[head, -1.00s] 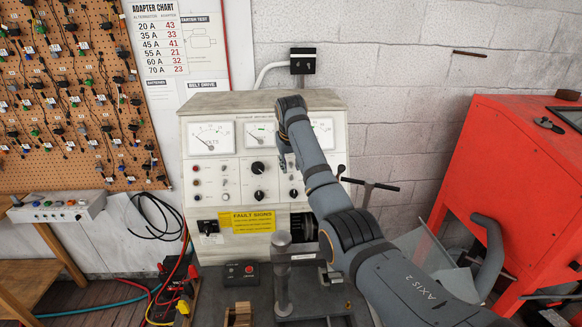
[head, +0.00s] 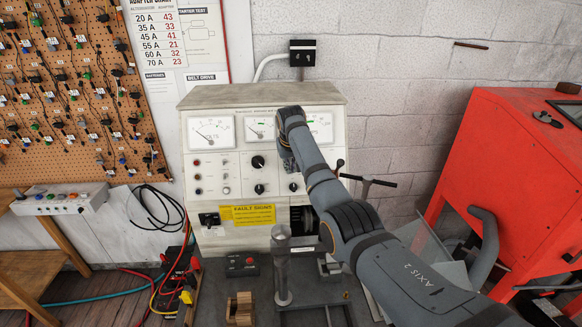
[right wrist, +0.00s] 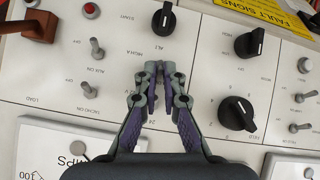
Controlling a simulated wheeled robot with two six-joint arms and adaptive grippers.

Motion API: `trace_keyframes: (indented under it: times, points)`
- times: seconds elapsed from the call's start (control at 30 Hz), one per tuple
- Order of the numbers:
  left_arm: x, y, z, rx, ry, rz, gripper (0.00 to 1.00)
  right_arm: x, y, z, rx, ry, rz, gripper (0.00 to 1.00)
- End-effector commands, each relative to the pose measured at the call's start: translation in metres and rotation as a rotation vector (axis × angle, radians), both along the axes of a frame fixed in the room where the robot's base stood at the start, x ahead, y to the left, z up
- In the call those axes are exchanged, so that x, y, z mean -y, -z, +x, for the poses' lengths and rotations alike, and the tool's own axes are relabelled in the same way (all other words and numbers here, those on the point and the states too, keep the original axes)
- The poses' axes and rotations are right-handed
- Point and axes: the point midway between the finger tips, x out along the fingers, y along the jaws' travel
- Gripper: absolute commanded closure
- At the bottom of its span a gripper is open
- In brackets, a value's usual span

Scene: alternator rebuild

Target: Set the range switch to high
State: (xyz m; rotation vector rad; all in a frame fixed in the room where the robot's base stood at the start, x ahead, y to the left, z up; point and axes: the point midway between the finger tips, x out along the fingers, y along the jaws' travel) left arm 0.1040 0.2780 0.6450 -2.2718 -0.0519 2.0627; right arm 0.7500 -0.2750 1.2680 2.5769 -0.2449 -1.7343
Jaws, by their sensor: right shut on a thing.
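The test bench panel (head: 240,152) stands against the wall with its meters, knobs and switches. My right gripper (head: 288,163) is against the panel's upper right part, below the right meter. In the right wrist view the panel appears upside down, and the right gripper (right wrist: 154,72) has its fingertips together on a small switch lever, taken to be the range switch. The fingers hide most of this lever, so its position cannot be read. A "24" mark shows close to the fingers. My left gripper is not in view.
Near the fingers are a black knob (right wrist: 164,18), a larger numbered knob (right wrist: 237,113) and toggle switches such as the aux one (right wrist: 97,47). A red cabinet (head: 500,180) stands to the right. A pegboard (head: 75,90) hangs at the left.

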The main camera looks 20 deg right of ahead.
Motion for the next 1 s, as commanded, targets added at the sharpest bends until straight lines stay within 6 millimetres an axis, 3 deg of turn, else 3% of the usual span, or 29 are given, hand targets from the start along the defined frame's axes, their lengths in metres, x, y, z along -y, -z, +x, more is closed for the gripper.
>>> trace_keyframes:
  times: [0.37, 1.0]
  points:
    - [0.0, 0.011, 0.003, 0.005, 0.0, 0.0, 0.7, -0.001, 0.005, -0.003, 0.072, 0.001, -0.021, 1.0]
    - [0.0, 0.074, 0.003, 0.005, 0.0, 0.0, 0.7, -0.004, 0.018, -0.015, 0.482, 0.0, -0.138, 1.0]
